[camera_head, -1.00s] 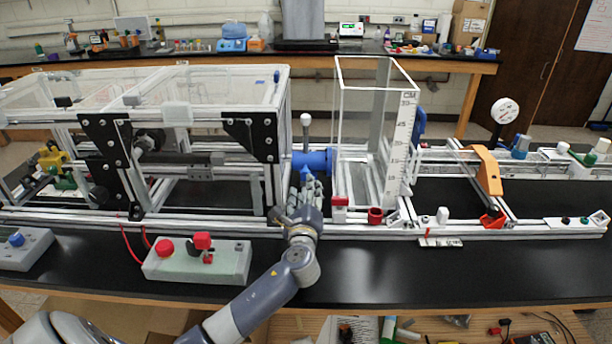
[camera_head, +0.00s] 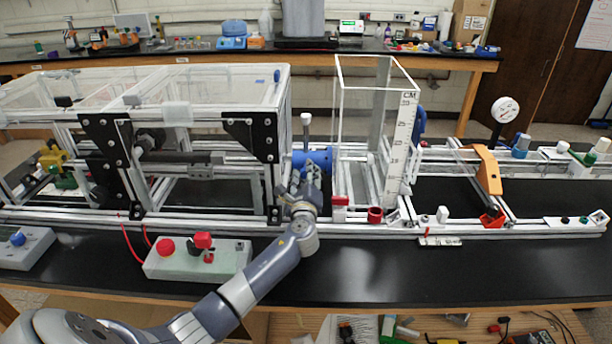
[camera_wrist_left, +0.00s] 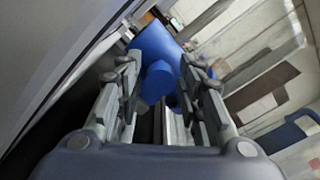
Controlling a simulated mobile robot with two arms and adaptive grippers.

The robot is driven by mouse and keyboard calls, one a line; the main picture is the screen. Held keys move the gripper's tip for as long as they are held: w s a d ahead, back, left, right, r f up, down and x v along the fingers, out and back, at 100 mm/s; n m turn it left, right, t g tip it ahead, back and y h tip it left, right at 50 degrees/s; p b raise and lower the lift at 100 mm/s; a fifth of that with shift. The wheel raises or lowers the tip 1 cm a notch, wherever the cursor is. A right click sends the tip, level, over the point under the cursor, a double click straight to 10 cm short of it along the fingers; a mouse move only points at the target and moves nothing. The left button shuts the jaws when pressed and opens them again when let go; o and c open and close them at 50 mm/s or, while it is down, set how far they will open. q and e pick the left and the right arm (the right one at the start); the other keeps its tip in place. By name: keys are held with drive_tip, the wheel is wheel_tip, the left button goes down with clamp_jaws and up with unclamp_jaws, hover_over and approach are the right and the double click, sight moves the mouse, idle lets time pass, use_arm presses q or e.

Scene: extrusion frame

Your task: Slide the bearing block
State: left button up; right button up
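A blue block with a rounded body (camera_head: 321,157), which looks like the bearing block, sits on the frame between the left enclosure and the clear upright box. My left gripper (camera_head: 308,173) is right in front of it in the head view and covers part of it. In the left wrist view the blue block (camera_wrist_left: 155,44) lies ahead, with its blue knob (camera_wrist_left: 158,80) between the fingertips of my left gripper (camera_wrist_left: 158,72). The fingers are apart, with a gap showing on each side of the knob. My right gripper is in neither view.
The clear box with a centimetre scale (camera_head: 405,140) stands just right of the block. A black-cornered enclosure (camera_head: 250,138) is close on the left. A control box with red knobs (camera_head: 195,262) sits in front.

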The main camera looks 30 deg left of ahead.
use_arm(q)
clamp_jaws()
drive_tip(key=shift+w+a, duration=0.2)
drive_tip(key=shift+w, duration=0.1)
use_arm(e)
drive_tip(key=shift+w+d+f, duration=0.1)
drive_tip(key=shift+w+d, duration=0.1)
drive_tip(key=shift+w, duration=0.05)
use_arm(q)
drive_tip(key=shift+o, duration=2.4)
unclamp_jaws()
drive_tip(key=shift+o, duration=0.2)
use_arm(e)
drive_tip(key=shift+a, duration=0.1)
use_arm(q)
drive_tip(key=v, duration=1.2)
drive_tip(key=shift+s, duration=0.15)
